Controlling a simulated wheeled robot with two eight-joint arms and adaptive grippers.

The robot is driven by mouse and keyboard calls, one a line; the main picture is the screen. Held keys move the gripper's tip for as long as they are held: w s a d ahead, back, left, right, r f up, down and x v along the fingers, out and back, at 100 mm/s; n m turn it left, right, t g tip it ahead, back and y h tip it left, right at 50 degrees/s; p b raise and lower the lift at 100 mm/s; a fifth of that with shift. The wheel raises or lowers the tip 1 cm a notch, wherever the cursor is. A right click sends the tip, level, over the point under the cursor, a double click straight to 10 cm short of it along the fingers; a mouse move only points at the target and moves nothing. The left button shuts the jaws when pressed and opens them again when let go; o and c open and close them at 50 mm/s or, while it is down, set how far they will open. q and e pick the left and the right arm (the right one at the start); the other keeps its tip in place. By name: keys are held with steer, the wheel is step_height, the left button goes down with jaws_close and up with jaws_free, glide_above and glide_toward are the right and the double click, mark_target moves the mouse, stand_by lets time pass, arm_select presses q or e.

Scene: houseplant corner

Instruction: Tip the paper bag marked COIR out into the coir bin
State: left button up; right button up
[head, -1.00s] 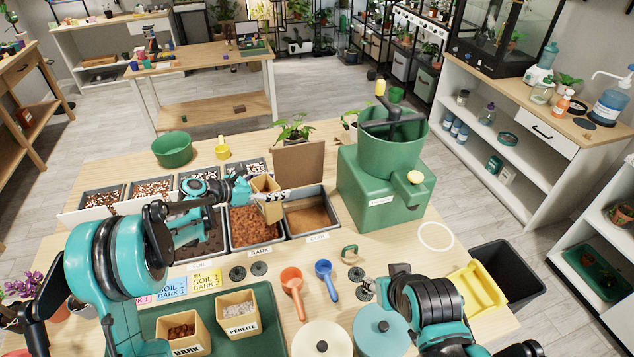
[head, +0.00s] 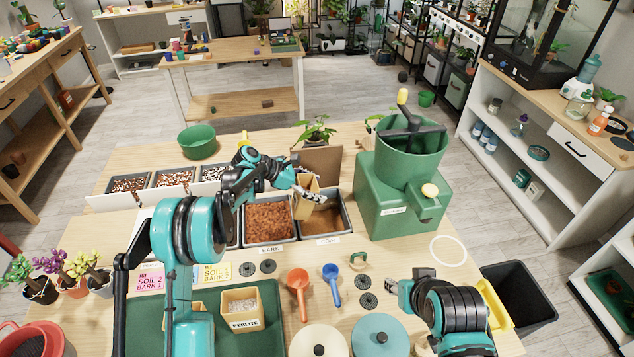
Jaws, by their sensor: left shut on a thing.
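My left gripper (head: 302,191) is shut on a tan paper bag (head: 305,207) and holds it at the left side of the coir bin (head: 346,218). The bag looks tilted; its marking and its mouth cannot be read from here. The coir bin is a dark-rimmed tray with brown fill, labelled at its front. A brown upright board (head: 322,163) stands behind it. My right gripper (head: 393,287) is low at the front right, over the table, apart from the bag; its fingers are too small to tell whether they are open.
The bark bin (head: 268,243) adjoins on the left, with further filled bins beyond. A green machine with a hopper (head: 400,195) stands close on the right. Orange (head: 298,281) and blue scoops (head: 331,275) lie in front.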

arm_select(q)
steer(key=shift+a+y+p, duration=0.15)
steer(key=shift+y+p, duration=0.75)
steer(key=shift+p, duration=0.05)
steer(key=f+y+p, duration=0.1)
steer(key=g+y, duration=0.1)
steer(key=shift+s+a+f+y+p, duration=0.1)
steer(key=shift+a+f+y+p, duration=0.1)
steer(key=shift+f+y+p, duration=0.15)
steer(key=shift+a+f+g+y+p, duration=0.15)
steer(key=shift+f+g+y+p, duration=0.15)
steer(key=shift+f+y+p, duration=0.4)
steer(key=shift+a+f+y+b, duration=0.1)
steer(key=shift+f+y+b, duration=0.35)
steer(key=shift+y+b, duration=0.1)
step_height(320, 180, down, 6)
steer(key=a+g+y+b, duration=0.1)
steer(key=y+b, duration=0.3)
steer(key=y, duration=0.4)
steer(key=shift+s+f+g+y+b, duration=0.15)
steer(key=shift+g+y+b, duration=0.2)
steer(key=shift+g, duration=0.25)
